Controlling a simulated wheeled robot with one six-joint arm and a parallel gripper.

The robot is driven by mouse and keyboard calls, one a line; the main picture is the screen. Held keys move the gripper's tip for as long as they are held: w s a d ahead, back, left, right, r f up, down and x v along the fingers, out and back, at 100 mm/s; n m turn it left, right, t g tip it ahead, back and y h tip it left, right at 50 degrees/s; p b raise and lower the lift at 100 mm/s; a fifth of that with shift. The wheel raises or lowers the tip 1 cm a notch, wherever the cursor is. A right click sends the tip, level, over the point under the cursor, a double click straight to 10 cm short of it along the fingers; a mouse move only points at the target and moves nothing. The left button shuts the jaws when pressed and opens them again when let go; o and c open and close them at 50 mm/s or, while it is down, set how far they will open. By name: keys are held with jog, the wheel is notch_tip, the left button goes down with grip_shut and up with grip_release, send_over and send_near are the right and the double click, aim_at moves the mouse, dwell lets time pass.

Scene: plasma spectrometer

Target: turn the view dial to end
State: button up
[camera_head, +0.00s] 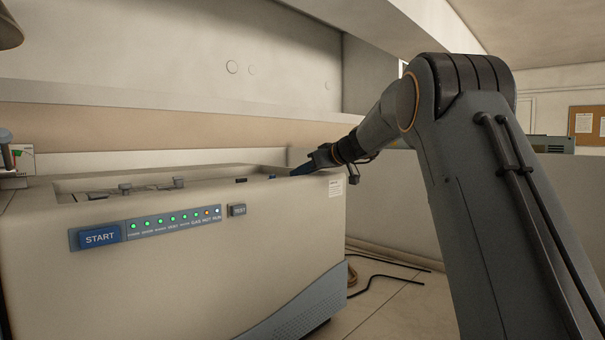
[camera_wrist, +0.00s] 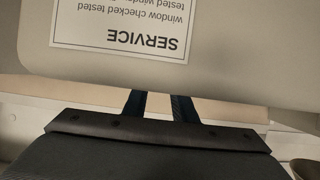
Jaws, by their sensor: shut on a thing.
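The spectrometer (camera_head: 180,270) is a large beige box with a recessed top, at the left and middle of the head view. My gripper (camera_head: 294,173) reaches down from the right to the right end of its top. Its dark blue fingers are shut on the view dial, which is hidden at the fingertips. In the wrist view the two fingers of my gripper (camera_wrist: 158,97) stand a little apart, and their tips pass out of sight behind the machine's edge. The dial's pointer and marks do not show, so I cannot tell its angle.
The front carries a blue START button (camera_head: 100,237), a row of lit lamps (camera_head: 175,219) and a small TEST button (camera_head: 237,210). A SERVICE label (camera_wrist: 120,30) is upside down in the wrist view. Dark cables (camera_head: 375,277) lie right of the machine. A shelf overhangs behind.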

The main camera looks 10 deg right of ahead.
jog(key=shift+f+b, duration=0.1)
jog(key=shift+b, duration=0.4)
jog(key=shift+a+m+t+h+b, duration=0.2)
jog(key=shift+m+t+h+b, duration=0.3)
jog(key=shift+b, duration=0.45)
jog(key=shift+s+a+m+t+h+b, duration=0.15)
jog(key=shift+m+t+h+b, duration=0.15)
jog(key=shift+m+h+b, duration=0.5)
jog(key=m+h+p, duration=0.2)
jog(key=p, duration=0.1)
jog(key=shift+a+r+h+p, duration=0.1)
jog(key=shift+r+h+p, duration=0.1)
jog(key=shift+h+p, duration=0.1)
jog(key=shift+f+m+t+h+p, duration=0.15)
jog(key=shift+m+t+h+p, duration=0.3)
jog(key=shift+p, duration=0.95)
jog(key=o, duration=1)
jog(key=shift+o, duration=0.2)
